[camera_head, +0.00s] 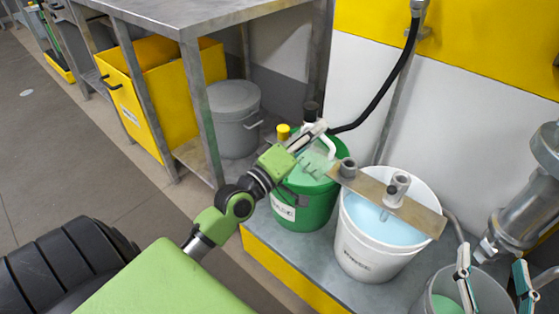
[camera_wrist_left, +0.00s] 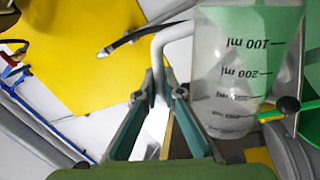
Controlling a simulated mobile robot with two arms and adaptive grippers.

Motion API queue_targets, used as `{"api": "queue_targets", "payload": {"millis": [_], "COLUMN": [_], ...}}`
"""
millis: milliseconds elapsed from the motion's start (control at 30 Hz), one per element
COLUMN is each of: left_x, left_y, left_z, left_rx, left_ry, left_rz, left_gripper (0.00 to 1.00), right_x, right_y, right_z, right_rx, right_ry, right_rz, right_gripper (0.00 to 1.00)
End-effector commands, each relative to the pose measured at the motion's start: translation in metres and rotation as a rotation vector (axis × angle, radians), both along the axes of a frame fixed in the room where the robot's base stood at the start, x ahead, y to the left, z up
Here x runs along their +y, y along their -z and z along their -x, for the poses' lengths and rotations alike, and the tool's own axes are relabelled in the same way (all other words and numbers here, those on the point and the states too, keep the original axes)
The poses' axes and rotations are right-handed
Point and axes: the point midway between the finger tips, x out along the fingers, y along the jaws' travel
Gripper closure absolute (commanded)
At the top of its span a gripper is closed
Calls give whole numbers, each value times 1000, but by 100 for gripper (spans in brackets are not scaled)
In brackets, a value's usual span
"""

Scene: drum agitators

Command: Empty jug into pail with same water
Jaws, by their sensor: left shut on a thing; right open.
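A clear jug (camera_head: 318,160) with a white handle is above the green pail (camera_head: 308,208). In the left wrist view the jug (camera_wrist_left: 232,78) shows ml marks, with green seen at its top and right; I cannot tell whether that is water. My left gripper (camera_head: 316,130) is shut on the white handle (camera_wrist_left: 168,42). A white pail (camera_head: 362,258) with light blue water (camera_head: 375,222) stands right of the green pail. A grey pail (camera_head: 428,300) at the lower right holds green water (camera_head: 446,305). My right gripper (camera_head: 493,272) is open and empty over the grey pail.
A brown board (camera_head: 415,213) with pipe fittings lies across the white pail. A black hose (camera_head: 388,92) hangs behind the jug. A metal agitator (camera_head: 520,218) is at the right. A lidded grey drum (camera_head: 236,125) and a yellow bin (camera_head: 160,100) stand under the metal table (camera_head: 185,12).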

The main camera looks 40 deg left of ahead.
Motion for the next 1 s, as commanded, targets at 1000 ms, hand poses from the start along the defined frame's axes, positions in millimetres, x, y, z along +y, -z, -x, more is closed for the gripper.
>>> {"api": "queue_targets", "payload": {"millis": [1000], "left_x": [6], "left_y": [-6], "left_z": [0], "left_rx": [2], "left_ry": [0], "left_rz": [55], "left_gripper": [100], "right_x": [-1], "right_y": [4], "right_z": [0], "right_rx": [20], "right_ry": [2], "right_rz": [6], "right_gripper": [43]}}
